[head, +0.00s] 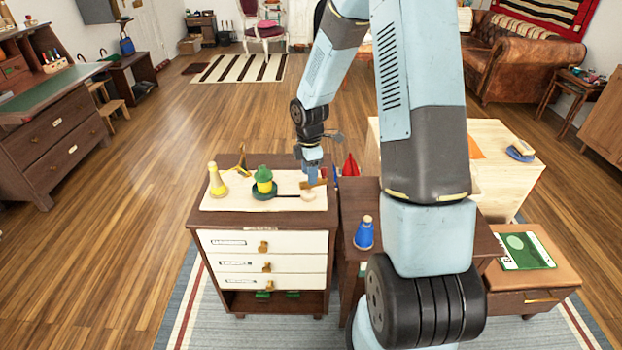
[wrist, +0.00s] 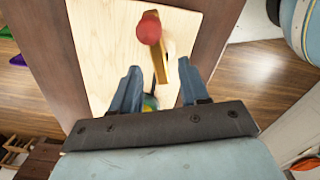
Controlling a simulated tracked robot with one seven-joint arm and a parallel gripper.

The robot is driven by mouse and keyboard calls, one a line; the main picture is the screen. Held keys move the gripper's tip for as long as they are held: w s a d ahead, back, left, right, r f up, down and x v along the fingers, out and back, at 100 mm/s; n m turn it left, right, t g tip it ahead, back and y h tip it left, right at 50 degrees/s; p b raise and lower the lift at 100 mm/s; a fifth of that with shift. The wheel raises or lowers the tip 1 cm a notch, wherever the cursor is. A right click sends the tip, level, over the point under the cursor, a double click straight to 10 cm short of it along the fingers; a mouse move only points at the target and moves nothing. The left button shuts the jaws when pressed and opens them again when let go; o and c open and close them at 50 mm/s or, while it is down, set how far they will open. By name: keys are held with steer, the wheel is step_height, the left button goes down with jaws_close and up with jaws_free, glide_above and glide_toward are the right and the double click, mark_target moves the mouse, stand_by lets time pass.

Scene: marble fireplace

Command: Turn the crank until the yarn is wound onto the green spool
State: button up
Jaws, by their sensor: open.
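The green spool (head: 264,173), with yellow around its lower part, stands on a dark round base on the pale board (head: 285,202). A yellow cone (head: 217,181), apparently the yarn, stands at the board's left. My gripper (head: 312,180) is over the board's right side. In the wrist view its fingers (wrist: 158,68) are open with nothing clearly held. A tan crank arm (wrist: 169,48) with a red knob (wrist: 149,29) lies just beyond the fingertips; the tan arm also shows in the head view (head: 318,184). A small yellow-green patch shows between the fingers. Contact with the crank is unclear.
The board lies on a cabinet (head: 208,222) with white drawers. A blue bottle-like object (head: 364,233) stands on the lower brown table to the right. A thin tan upright (head: 242,160) rises behind the spool. My arm hides part of the right side.

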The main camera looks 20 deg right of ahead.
steer(key=shift+f, duration=1.4)
steer(key=shift+c, duration=0.4)
jaws_close()
steer(key=shift+d, duration=0.3)
steer(key=shift+a, duration=0.3)
